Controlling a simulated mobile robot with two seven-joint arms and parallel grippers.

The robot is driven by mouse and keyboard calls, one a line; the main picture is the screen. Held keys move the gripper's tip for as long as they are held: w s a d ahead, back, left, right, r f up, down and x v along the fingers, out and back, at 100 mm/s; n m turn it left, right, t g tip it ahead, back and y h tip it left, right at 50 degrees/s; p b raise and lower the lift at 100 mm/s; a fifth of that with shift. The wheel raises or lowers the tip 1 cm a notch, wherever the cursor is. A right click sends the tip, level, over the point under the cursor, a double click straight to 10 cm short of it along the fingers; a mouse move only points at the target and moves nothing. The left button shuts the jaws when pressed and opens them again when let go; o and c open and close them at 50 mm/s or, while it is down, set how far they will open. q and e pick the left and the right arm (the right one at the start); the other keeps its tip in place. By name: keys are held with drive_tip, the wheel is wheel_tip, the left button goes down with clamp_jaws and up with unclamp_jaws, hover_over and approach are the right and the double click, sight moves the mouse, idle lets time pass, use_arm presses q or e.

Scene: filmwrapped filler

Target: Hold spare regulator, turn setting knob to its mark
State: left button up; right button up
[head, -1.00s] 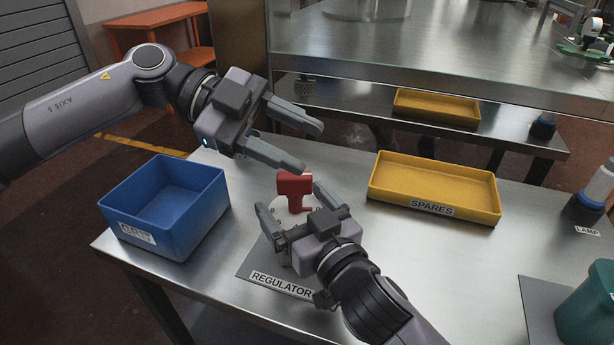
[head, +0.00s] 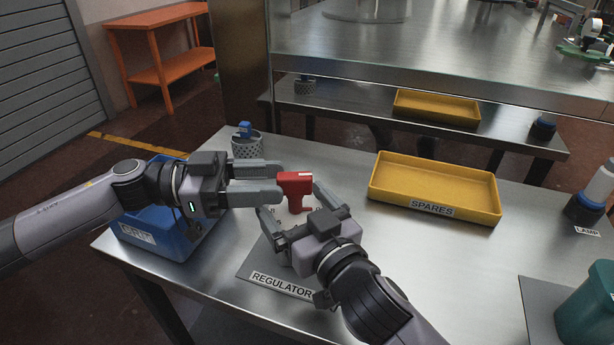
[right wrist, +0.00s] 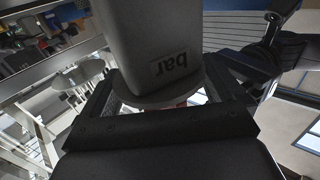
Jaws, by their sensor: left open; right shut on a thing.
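The regulator has a pale round body (head: 287,216) with a red knob (head: 294,182) standing up from it, and sits over the grey REGULATOR mat (head: 255,268). My right gripper (head: 296,207) is shut on the regulator body, one finger on each side. In the right wrist view a grey body with an upside-down "bar" label (right wrist: 155,45) fills the space between the fingers. My left gripper (head: 278,181) is open, pointing right, its fingertips at the left side of the red knob. Whether they touch it I cannot tell. The setting mark is not readable.
A blue bin (head: 150,236) stands at the left, partly behind my left arm. A mesh cup (head: 247,147) with a blue item stands behind it. The yellow SPARES tray (head: 385,197) is at the right, a green bin (head: 585,310) and lamp (head: 583,210) at the far right.

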sight(308, 174)
use_arm(q)
drive_tip(key=d, duration=0.6)
drive_tip(key=shift+d+r, duration=0.2)
drive_tip(key=shift+c, duration=0.3)
clamp_jaws()
